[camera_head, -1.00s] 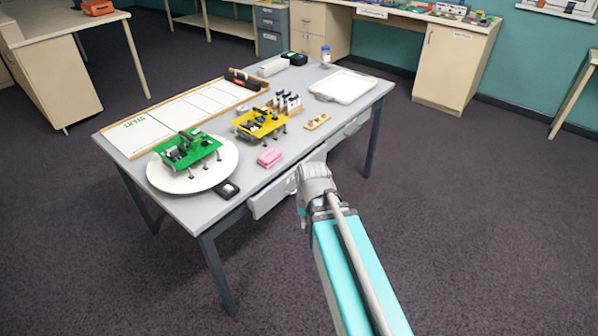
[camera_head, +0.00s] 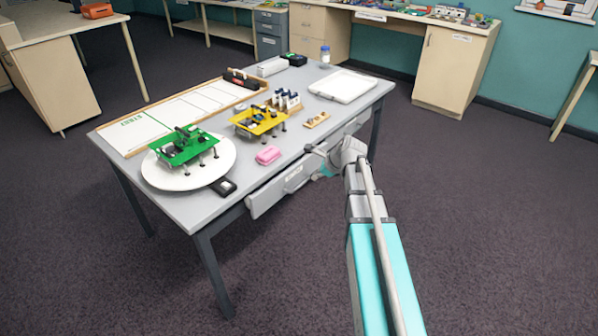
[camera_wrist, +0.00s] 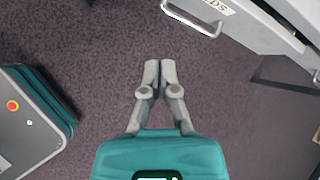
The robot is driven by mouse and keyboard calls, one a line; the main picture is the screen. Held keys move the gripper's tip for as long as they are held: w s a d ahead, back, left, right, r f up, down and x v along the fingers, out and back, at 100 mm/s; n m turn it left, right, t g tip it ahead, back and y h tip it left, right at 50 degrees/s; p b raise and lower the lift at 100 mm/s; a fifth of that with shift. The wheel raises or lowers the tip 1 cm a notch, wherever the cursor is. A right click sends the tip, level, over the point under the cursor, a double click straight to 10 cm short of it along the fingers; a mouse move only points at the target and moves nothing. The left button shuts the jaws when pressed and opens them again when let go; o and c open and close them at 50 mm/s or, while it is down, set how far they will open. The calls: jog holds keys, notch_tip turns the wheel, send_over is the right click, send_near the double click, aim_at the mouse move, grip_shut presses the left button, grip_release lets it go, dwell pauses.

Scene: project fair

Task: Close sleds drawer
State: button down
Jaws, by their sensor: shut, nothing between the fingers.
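The sleds drawer (camera_head: 268,198) is a light grey drawer at the near long side of the grey table. It stands pulled out from under the tabletop. In the wrist view its front (camera_wrist: 240,18) is at the top right, with a label ending in "DS" and a silver bar handle (camera_wrist: 193,22). My gripper (camera_wrist: 160,68) is shut and empty, over the dark carpet. Its fingertips are apart from the drawer front and handle. In the head view my gripper is beside the drawer's right end, and its fingers are hard to make out.
Another drawer (camera_head: 357,122) is to the right in the same table (camera_head: 190,212). On the tabletop are a green sled (camera_head: 184,148) on a white disc, a yellow sled (camera_head: 258,121), a pink block (camera_head: 267,155) and a white tray (camera_head: 343,86). The carpet in front is clear.

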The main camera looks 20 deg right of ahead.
aim_at(295, 170)
jog(key=w+d+m+t, duration=0.1)
jog(key=w+d+m, duration=0.3)
jog(key=m, duration=0.1)
jog(key=shift+w+d+r+m+t+b, duration=0.2)
jog(key=shift+r+m+t+b, duration=0.1)
jog(key=shift+m+b, duration=0.15)
jog(key=shift+f, duration=0.1)
jog(key=b+x, duration=0.2)
jog(key=x, duration=0.2)
jog(key=r+b+x, duration=0.1)
jog(key=b+x, duration=0.1)
jog(key=x, duration=0.1)
jog(key=w+a+b+x, duration=0.1)
jog(key=b+x, duration=0.2)
jog(key=x, duration=0.1)
jog(key=shift+w+a, duration=0.7)
jog(key=shift+w, duration=0.05)
